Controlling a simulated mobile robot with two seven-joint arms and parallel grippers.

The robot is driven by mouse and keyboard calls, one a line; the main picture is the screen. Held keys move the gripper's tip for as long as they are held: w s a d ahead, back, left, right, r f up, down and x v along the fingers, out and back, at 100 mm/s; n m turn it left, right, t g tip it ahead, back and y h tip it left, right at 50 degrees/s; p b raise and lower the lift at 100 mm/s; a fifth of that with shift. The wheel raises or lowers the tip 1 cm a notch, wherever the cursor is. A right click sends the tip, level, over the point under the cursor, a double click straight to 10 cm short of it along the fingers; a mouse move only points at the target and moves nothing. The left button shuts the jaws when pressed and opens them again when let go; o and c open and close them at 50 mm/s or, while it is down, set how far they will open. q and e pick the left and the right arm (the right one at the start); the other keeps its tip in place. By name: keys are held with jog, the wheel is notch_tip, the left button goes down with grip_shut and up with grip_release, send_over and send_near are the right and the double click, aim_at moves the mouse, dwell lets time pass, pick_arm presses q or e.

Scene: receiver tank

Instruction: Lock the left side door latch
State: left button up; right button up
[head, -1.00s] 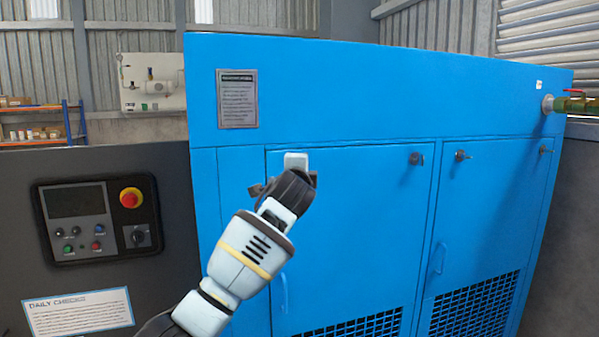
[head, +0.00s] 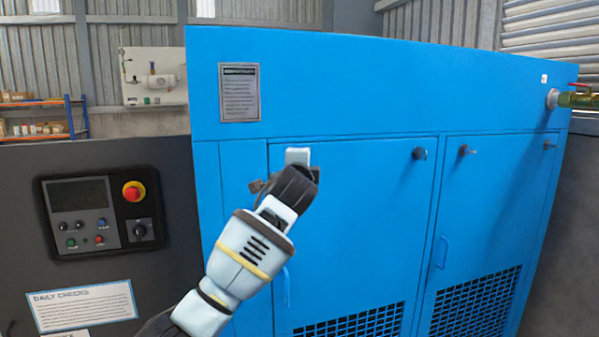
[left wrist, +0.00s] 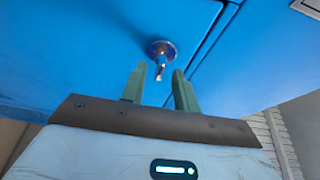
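The blue cabinet's left door (head: 365,220) is closed flush in its frame. Its latch at the upper left is hidden behind my left arm in the head view. In the left wrist view the latch (left wrist: 161,58) is a round metal boss with a small key-like handle pointing toward the gripper. My left gripper (left wrist: 160,85) is open, with its two green fingers apart on either side of the handle's end. I cannot tell whether they touch it. In the head view my left gripper (head: 262,188) is at the door's upper left corner. My right gripper is not in view.
Another latch (head: 419,153) sits at the left door's upper right. The right door (head: 485,220) has its own latches and a handle (head: 441,252). A dark control panel (head: 100,215) with a red button stands left. A pipe valve (head: 578,98) projects at the right.

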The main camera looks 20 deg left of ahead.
pick_arm(q)
jog(key=v, duration=0.6)
jog(key=shift+s, duration=0.1)
notch_tip(320, 180, down, 20)
jog(key=s+d+n+g+h, duration=0.1)
jog(key=g+h, duration=0.1)
jog(key=h, duration=0.1)
jog(key=s+f+n+g+h, duration=0.1)
jog(key=s+f, duration=0.3)
jog(key=f, duration=0.3)
jog(key=s+f+n+g, duration=0.1)
jog(key=s+f+n, duration=0.1)
jog(key=s+f, duration=0.35)
jog(key=s+f+n+h, duration=0.1)
jog(key=s+f, duration=0.1)
jog(key=f, duration=0.7)
jog(key=s+f+n+g, duration=0.1)
jog(key=s+f+n, duration=0.2)
jog(key=s+f, duration=0.3)
jog(key=s+a+f+n+g, duration=0.1)
jog(key=s+f, duration=0.5)
jog(key=s, duration=0.9)
jog(key=s+f+n+g, duration=0.2)
jog(key=s+f+n, duration=0.2)
jog(key=s+f, duration=0.3)
jog(key=s, duration=0.4)
jog(key=shift+s+a+n+h, duration=0.3)
jog(key=shift+a, duration=0.1)
